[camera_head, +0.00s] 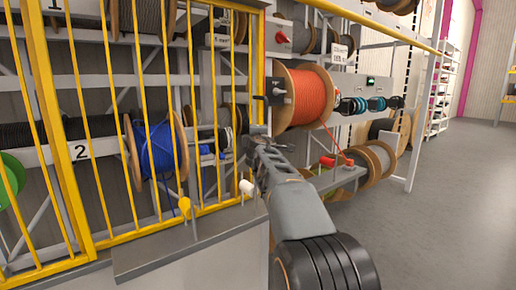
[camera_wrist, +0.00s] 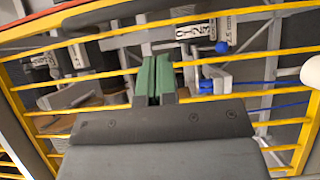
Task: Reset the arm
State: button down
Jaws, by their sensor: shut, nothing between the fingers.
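My gripper (camera_wrist: 157,80) shows in the wrist view with its two green fingers together and nothing between them. It faces the yellow barred gate (camera_wrist: 100,75), with bars on both sides of it. In the head view my gripper (camera_head: 250,143) is at the end of my grey arm, which reaches up and to the left from the lower middle. It is beside the yellow gate (camera_head: 47,130), just below and left of the orange cable reel (camera_head: 308,97). I cannot tell whether it touches the bars.
A blue cable reel (camera_head: 158,148) stands behind the bars. A grey ledge (camera_head: 190,243) with a yellow knob (camera_head: 184,204) and a white knob (camera_head: 246,187) lies left of my arm. A red knob (camera_head: 327,162) is to the right. The grey floor (camera_head: 450,210) at right is clear.

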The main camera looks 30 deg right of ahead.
jog(key=s+a+f+m+g+y+p, duration=0.2)
jog(key=s+a+m+g+p, duration=0.2)
jog(key=s+a+p, duration=0.3)
jog(key=s+a+f+m+g+y+p, duration=0.1)
jog(key=s+a+m+g+y+p, duration=0.2)
jog(key=s+a+p, duration=0.4)
jog(key=s+a+f+m+g+y+p, duration=0.2)
jog(key=s+a+m+g+p, duration=0.3)
jog(key=s+p, duration=0.8)
jog(key=s+a+y, duration=0.1)
jog(key=s+a, duration=0.1)
jog(key=s, duration=0.3)
jog(key=shift+f+m+g, duration=0.3)
jog(key=shift+f+m, duration=0.05)
jog(key=shift+m, duration=0.05)
